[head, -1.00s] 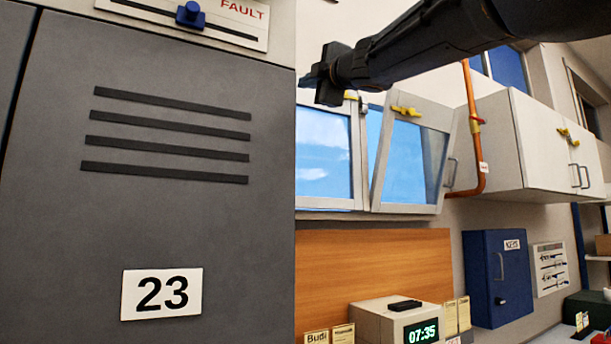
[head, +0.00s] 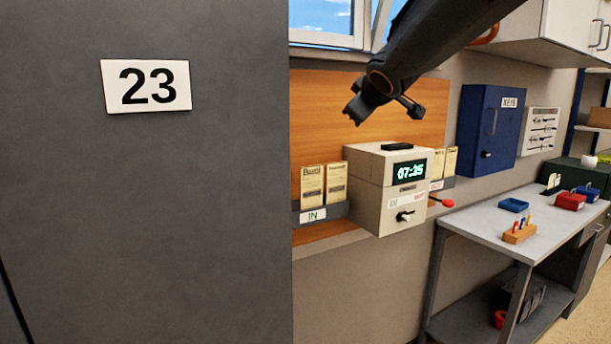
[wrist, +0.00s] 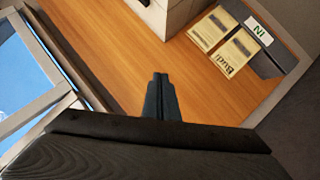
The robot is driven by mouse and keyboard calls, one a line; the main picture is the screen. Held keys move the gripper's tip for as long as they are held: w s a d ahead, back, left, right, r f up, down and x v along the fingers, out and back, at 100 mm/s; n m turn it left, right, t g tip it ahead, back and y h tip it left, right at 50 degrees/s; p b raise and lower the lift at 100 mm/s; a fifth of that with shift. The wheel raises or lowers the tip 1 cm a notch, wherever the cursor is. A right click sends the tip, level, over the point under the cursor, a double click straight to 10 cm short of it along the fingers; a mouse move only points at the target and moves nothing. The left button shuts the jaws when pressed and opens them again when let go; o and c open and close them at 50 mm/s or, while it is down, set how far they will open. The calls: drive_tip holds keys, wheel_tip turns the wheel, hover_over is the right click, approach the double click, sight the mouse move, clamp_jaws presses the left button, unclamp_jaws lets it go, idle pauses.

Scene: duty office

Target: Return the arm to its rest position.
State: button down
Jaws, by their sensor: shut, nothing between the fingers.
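My gripper (head: 352,112) is at the upper middle of the head view, on my dark arm that reaches in from the top right. It hangs above and to the left of the beige time clock, in front of the wooden board. In the wrist view my gripper (wrist: 161,80) has its two fingers together with nothing between them. The wooden board (wrist: 130,60) fills the space beyond the fingertips. I see no contact between my gripper and anything.
A grey locker numbered 23 (head: 150,220) fills the left. The time clock (head: 370,190) and card rack (head: 325,213) are on the wall. A blue key cabinet (head: 490,125) hangs right, above a table (head: 475,225) with small trays. A window (wrist: 25,90) is left in the wrist view.

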drive_tip(key=s+d+f+m+g+h+b, duration=0.15)
drive_tip(key=s+f, duration=0.25)
drive_tip(key=f, duration=0.5)
drive_tip(key=s+d+f+m+g, duration=0.2)
drive_tip(key=s+f+g, duration=0.15)
drive_tip(key=f, duration=0.55)
drive_tip(key=s+d+f+m+g+b, duration=0.15)
drive_tip(key=s+f, duration=0.25)
drive_tip(key=f, duration=0.5)
drive_tip(key=s+d+f+m+g+b, duration=0.1)
drive_tip(key=s+f+m+g, duration=0.3)
drive_tip(key=s+f, duration=1.3)
drive_tip(key=s+g, duration=0.2)
drive_tip(key=s, duration=0.2)
drive_tip(key=shift+s+d+f+m, duration=0.2)
drive_tip(key=shift+f+m, duration=0.2)
drive_tip(key=shift+d+y, duration=0.15)
drive_tip(key=shift+y, duration=0.1)
